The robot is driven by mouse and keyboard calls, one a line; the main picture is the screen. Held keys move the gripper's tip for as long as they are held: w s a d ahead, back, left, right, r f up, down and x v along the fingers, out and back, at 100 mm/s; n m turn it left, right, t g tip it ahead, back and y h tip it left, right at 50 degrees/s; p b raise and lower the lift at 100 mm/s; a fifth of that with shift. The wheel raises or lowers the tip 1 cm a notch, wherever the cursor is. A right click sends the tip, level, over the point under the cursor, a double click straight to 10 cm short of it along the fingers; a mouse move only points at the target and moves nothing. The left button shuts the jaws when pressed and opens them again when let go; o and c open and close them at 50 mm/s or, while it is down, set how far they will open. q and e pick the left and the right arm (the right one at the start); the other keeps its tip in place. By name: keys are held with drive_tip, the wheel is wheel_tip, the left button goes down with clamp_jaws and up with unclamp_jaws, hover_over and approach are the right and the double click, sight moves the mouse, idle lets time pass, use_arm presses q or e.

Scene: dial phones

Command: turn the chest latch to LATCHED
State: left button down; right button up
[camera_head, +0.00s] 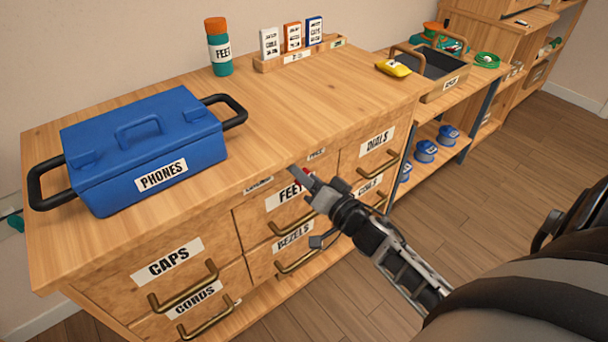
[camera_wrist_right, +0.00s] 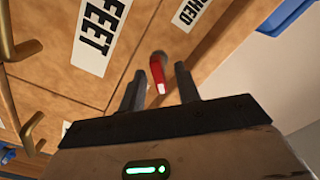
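The chest latch is a small red lever with a pale tip (camera_wrist_right: 157,74), mounted on the wooden front of the chest just above the FEET drawer (camera_head: 290,192). In the head view it is mostly hidden by my right gripper (camera_head: 303,176). In the right wrist view my right gripper (camera_wrist_right: 160,86) is open, with one dark finger on each side of the lever and visible gaps beside it. A white label ending in "HED" (camera_wrist_right: 191,12) is near the lever. Two small labels, too small to read surely, flank the latch area in the head view. My left gripper is not in view.
The chest top (camera_head: 270,115) carries a blue PHONES box (camera_head: 145,145), a FEET bottle (camera_head: 218,47) and a small card rack (camera_head: 300,58). Brass drawer handles (camera_head: 295,222) stick out below my right gripper. Open floor lies in front of the chest.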

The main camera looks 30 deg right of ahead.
drive_tip(key=shift+w, duration=0.5)
clamp_jaws()
